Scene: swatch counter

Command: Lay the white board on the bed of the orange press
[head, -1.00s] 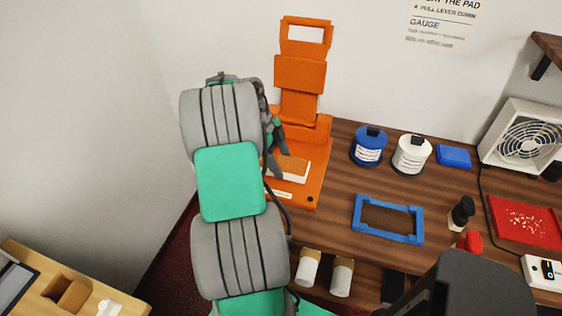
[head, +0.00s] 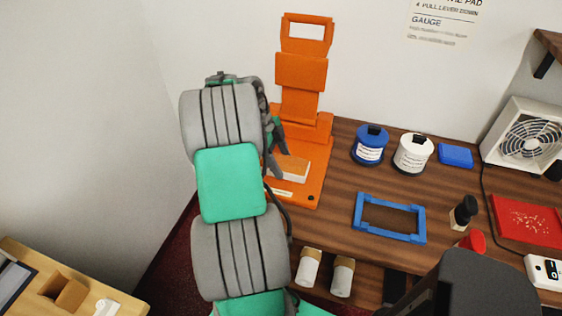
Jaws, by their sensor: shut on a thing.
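The orange press (head: 302,75) stands at the back left of the counter, its upright and lever raised above its base. My gripper (head: 279,168) is over the left side of the bed, shut on the white board. My arm hides the left part of the press base and most of the gripper.
A blue frame (head: 390,218) lies mid-counter. Blue (head: 369,146) and white (head: 412,154) pots, a blue block (head: 455,156), a fan (head: 526,138), a red tray (head: 527,220) and a dark-handled stamp (head: 463,212) stand to the right. White rolls (head: 308,267) sit below the front edge.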

